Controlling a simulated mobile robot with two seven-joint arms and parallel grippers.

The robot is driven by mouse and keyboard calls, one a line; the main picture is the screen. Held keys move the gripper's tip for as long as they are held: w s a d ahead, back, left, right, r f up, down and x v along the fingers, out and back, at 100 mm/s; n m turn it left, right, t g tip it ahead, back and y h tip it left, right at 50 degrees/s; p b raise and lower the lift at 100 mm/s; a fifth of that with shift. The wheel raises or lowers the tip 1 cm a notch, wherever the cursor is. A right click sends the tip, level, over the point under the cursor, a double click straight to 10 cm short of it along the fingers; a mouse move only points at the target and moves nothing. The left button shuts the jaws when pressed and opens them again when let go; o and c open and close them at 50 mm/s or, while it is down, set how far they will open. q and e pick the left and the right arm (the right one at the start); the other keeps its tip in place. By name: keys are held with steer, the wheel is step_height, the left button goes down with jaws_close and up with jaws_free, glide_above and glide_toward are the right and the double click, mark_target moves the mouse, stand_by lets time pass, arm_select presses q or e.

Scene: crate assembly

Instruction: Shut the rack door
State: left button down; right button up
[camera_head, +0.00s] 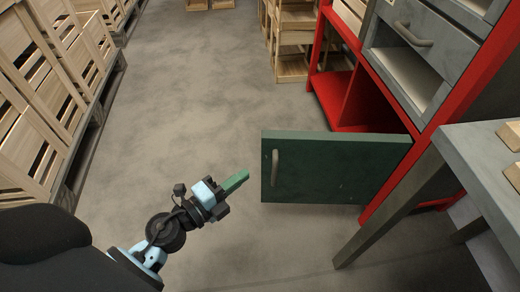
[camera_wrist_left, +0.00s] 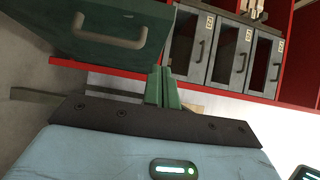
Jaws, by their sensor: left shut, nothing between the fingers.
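The rack door (camera_head: 340,170) is a dark green panel with a grey handle (camera_head: 275,168). It stands open, swung out to the left from the red rack (camera_head: 335,88). The lower compartment behind it is partly exposed. My left gripper (camera_head: 240,180), with green fingers, is shut and empty. In the head view its fingertips are just left of the door's free edge, with a small visible gap. In the left wrist view the fingers (camera_wrist_left: 162,86) are together, and the door (camera_wrist_left: 165,50) with its handle (camera_wrist_left: 110,34) is at upper left. My right gripper is not in view.
Stacked wooden crates (camera_head: 38,80) line the left side, and more crates (camera_head: 292,65) stand at the back. A grey table (camera_head: 465,150) with a slanting leg (camera_head: 385,218) stands at the right, near the door. The floor (camera_head: 175,100) in the middle is clear.

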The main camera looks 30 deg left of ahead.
mark_target(272, 142)
arm_select(q)
steer(key=shift+w+d+b, duration=0.2)
steer(key=shift+w+b, duration=0.15)
steer(key=shift+w, duration=2.1)
steer(key=shift+w+d+b, duration=0.15)
steer(key=shift+w+b, duration=0.2)
steer(key=shift+w, duration=2.1)
